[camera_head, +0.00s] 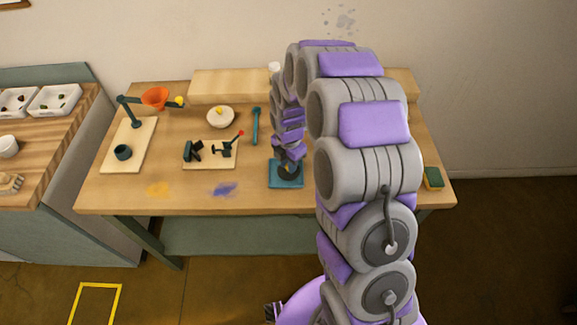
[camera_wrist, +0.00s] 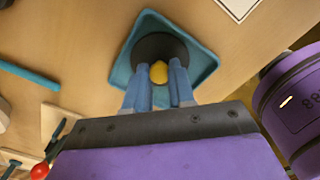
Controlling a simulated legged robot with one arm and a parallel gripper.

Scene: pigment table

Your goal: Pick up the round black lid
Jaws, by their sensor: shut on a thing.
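The round black lid (camera_wrist: 150,47) with a yellow knob (camera_wrist: 158,72) is over the blue square tray (camera_wrist: 207,62) in the wrist view. My gripper (camera_wrist: 158,88) has its two blue fingers shut on the knob. In the head view the dark lid (camera_head: 287,171) shows below my gripper (camera_head: 289,160), over the blue tray (camera_head: 286,184) near the table's front edge. I cannot tell whether the lid touches the tray or is just above it.
A blue stick (camera_head: 255,126) lies left of my arm. A board with a black clamp and a red-tipped lever (camera_head: 222,150), a white round dish (camera_head: 220,117) and a stand with an orange funnel (camera_head: 155,97) are further left. A sponge (camera_head: 433,178) lies right.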

